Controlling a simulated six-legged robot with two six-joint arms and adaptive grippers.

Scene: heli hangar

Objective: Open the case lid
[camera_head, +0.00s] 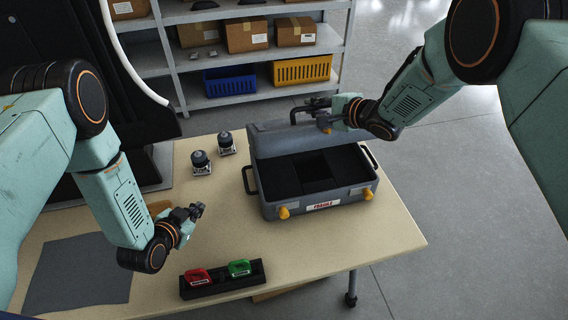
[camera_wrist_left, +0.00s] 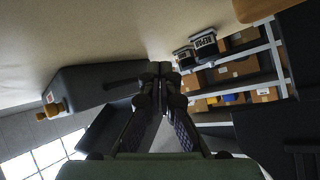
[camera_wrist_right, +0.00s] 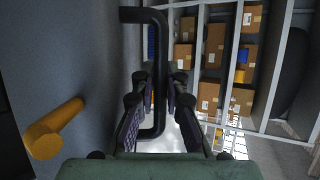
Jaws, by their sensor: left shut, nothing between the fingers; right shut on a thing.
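The grey case (camera_head: 318,205) stands on the table with its lid (camera_head: 283,137) raised at the back, so the dark foam interior with a square recess shows. My right gripper (camera_head: 322,112) is shut on the lid's black handle (camera_head: 297,114). In the right wrist view the handle (camera_wrist_right: 160,128) runs between the fingers (camera_wrist_right: 160,92). My left gripper (camera_head: 198,209) is shut and empty above the table, left of the case. The left wrist view shows its fingers together (camera_wrist_left: 165,80), with the case (camera_wrist_left: 82,88) beyond them.
Two small dark-topped devices (camera_head: 201,162) stand left of the case. A black tray (camera_head: 224,283) with a red and a green item lies at the table's front. A grey mat (camera_head: 80,272) lies at left. Shelves (camera_head: 255,52) with boxes and bins stand behind.

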